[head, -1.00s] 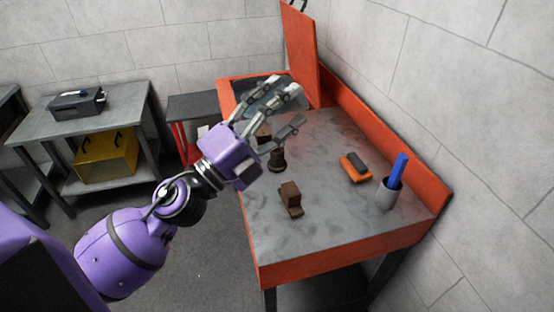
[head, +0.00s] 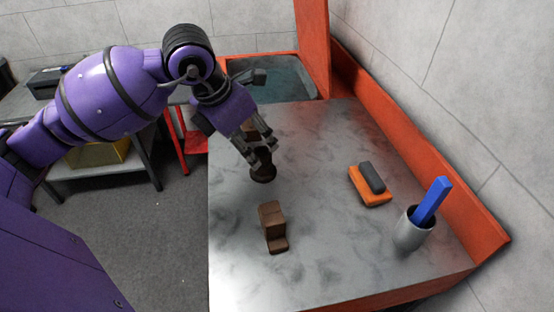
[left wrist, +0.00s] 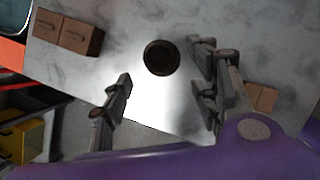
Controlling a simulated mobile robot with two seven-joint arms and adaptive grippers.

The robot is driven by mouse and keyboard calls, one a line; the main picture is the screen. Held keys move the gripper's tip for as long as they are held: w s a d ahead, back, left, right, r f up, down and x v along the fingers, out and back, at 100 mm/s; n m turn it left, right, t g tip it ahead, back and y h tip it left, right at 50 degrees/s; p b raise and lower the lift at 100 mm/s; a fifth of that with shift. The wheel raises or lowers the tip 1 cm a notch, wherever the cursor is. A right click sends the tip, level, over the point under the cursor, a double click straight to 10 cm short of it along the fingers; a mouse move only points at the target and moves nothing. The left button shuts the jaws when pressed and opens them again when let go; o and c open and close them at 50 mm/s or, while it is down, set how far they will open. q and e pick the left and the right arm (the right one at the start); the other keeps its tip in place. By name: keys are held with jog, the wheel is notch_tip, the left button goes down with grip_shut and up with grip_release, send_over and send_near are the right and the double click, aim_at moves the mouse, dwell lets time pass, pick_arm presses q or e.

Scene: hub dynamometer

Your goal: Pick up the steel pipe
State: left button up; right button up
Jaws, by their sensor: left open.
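A dark, short, upright round piece that I take for the steel pipe (head: 263,173) stands on the grey bench top (head: 310,150), near its left edge. In the left wrist view the pipe (left wrist: 161,57) shows from above as a dark ring. My left gripper (head: 261,152) is open and points down over the pipe, its fingers hiding part of it in the head view. In the left wrist view the left gripper (left wrist: 160,66) has its fingertips apart, with the pipe showing between and a little beyond them. I cannot tell whether they touch. My right gripper is not in view.
A brown stepped block (head: 271,225) stands nearer; another (head: 250,131) is partly hidden behind my gripper. An orange and grey item (head: 370,184) and a grey cup (head: 411,232) holding a blue object are to the right. An orange back rail (head: 410,150) bounds the bench.

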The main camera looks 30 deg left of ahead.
aim_at(261, 161)
pick_arm(q)
jog(key=shift+s+f, duration=0.1)
jog(key=shift+f, duration=0.4)
jog(key=shift+w+d+f, duration=0.2)
jog(key=shift+w+f, duration=0.4)
jog(key=shift+f, duration=0.25)
jog(key=x, duration=0.5)
jog(key=shift+f+p, duration=0.25)
jog(key=shift+p, duration=0.1)
jog(key=c, duration=1.3)
jog(key=shift+s, duration=0.15)
grip_shut()
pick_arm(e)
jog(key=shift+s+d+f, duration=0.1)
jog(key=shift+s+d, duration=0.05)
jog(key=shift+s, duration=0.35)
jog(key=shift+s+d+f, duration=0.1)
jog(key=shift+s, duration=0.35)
